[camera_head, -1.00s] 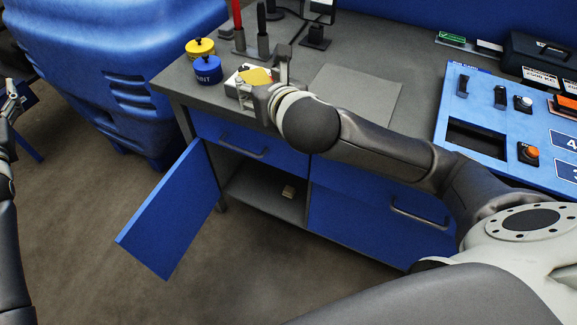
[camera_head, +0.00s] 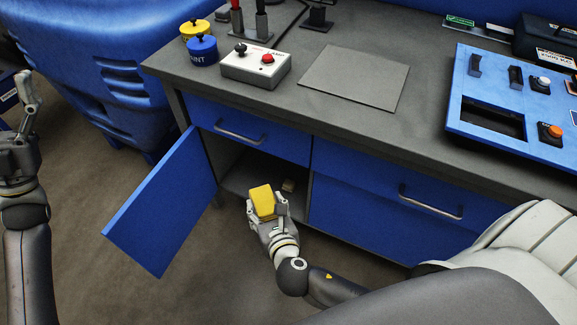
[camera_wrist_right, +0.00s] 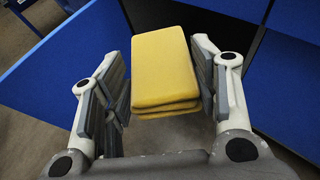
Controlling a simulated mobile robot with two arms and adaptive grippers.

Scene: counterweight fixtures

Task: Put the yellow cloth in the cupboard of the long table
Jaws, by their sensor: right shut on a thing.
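The yellow cloth (camera_head: 262,201) is a folded pad held in my right gripper (camera_head: 266,212), in front of the open cupboard (camera_head: 243,178) of the long table (camera_head: 335,128). In the right wrist view the folded cloth (camera_wrist_right: 164,70) sits between the two fingers of the right gripper (camera_wrist_right: 160,95), its layers showing at the near edge. The cupboard's blue door (camera_head: 165,208) stands swung open to the left. My left gripper (camera_head: 27,110) is at the left edge, with its fingers seen partly side-on, away from the table.
A white control box (camera_head: 256,67), blue pot (camera_head: 202,50), yellow pot (camera_head: 195,30), grey mat (camera_head: 353,77) and blue panel (camera_head: 515,100) are on the tabletop. A blue drawer (camera_head: 245,132) is above the cupboard.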

